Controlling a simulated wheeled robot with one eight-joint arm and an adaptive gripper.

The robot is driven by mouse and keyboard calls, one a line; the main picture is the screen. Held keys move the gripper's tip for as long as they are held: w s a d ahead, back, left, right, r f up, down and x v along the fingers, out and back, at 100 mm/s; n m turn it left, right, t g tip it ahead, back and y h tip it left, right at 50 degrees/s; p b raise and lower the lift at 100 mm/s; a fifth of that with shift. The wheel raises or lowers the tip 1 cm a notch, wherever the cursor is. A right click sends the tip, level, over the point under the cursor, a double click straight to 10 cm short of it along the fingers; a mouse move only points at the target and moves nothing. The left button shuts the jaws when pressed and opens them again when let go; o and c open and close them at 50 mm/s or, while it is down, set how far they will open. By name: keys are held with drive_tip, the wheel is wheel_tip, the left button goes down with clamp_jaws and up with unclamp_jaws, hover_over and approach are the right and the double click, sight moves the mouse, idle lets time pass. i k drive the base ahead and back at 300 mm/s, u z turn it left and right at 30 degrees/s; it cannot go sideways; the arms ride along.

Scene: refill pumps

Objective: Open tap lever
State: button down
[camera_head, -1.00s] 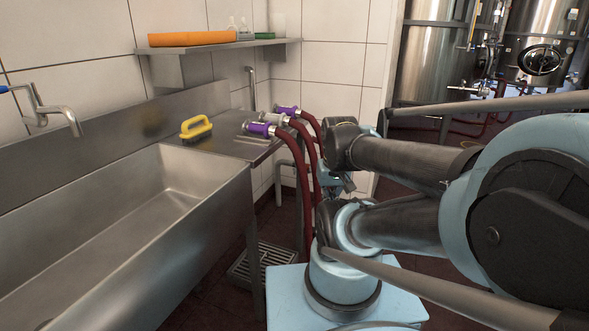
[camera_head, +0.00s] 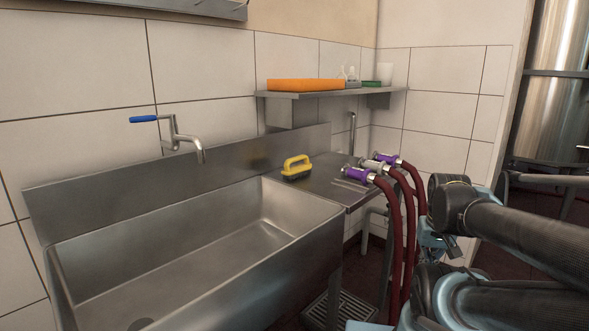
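The tap (camera_head: 178,140) is a metal spout on the wall above the left part of the sink. Its blue tap lever (camera_head: 144,118) sticks out to the left, about level. My folded arm is at the lower right, far from the tap. What seems to be my gripper (camera_head: 450,248) hangs small and dark below the wrist, beside the red hoses. Its fingers are too small and partly hidden to tell whether they are open or shut. Nothing touches the lever.
A deep steel sink (camera_head: 190,262) lies below the tap. A yellow-handled brush (camera_head: 296,167) and purple-ended hoses (camera_head: 360,175) lie on the steel counter to its right. A wall shelf (camera_head: 330,93) holds an orange item (camera_head: 305,85) and small bottles. The space before the tap is clear.

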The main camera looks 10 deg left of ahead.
sight(172, 118)
drive_tip(key=u, duration=3)
drive_tip(key=k, duration=0.25)
drive_tip(key=u, duration=0.05)
